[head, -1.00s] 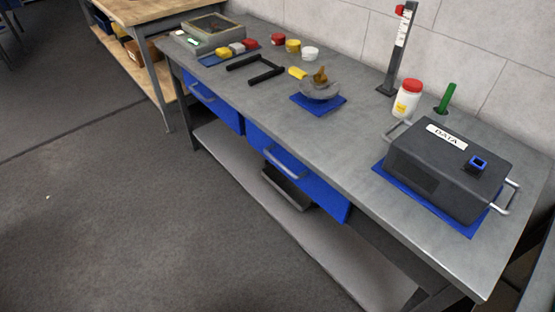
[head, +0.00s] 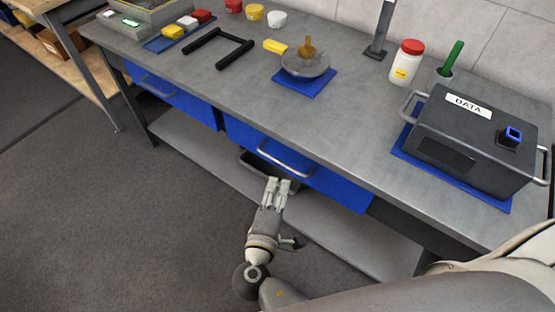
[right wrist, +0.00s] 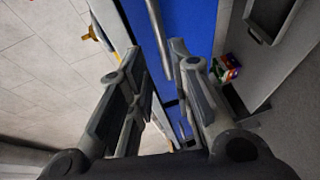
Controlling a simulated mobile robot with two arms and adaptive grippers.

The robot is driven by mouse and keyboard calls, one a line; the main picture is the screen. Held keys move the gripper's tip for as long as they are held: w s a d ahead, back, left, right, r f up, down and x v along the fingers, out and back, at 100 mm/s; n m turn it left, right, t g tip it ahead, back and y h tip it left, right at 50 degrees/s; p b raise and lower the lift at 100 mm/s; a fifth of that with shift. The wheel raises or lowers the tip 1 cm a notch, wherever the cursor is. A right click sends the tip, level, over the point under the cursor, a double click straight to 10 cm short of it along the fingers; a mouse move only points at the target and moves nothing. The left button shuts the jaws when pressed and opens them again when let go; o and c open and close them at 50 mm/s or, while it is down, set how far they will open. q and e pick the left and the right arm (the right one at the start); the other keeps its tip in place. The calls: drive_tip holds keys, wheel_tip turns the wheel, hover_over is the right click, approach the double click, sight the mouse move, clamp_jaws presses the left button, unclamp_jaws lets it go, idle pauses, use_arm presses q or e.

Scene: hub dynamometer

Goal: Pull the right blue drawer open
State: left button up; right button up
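The right blue drawer (head: 335,186) is shut under the grey workbench, with a curved metal handle (head: 286,161) on its front. My right gripper (head: 277,183) is just in front of and below this handle in the head view, fingers pointing toward the drawer, with a small gap left. In the right wrist view the gripper (right wrist: 153,55) is open and empty, its two fingers apart. The metal handle (right wrist: 160,38) shows ahead between the fingertips, with the blue drawer front (right wrist: 196,22) beside it. My left gripper is not in view.
The left blue drawer (head: 172,98) is also shut. A black DATA box (head: 470,140) stands on the bench's right end. A dark tray (head: 256,167) lies on the lower shelf (head: 375,235) below the drawer. The floor in front is clear.

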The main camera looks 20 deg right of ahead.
sight(285, 164)
drive_tip(key=b+x, duration=0.1)
drive_tip(key=x, duration=0.8)
drive_tip(key=shift+w+d+f, duration=0.15)
drive_tip(key=shift+w+d, duration=0.05)
drive_tip(key=shift+w, duration=0.1)
clamp_jaws()
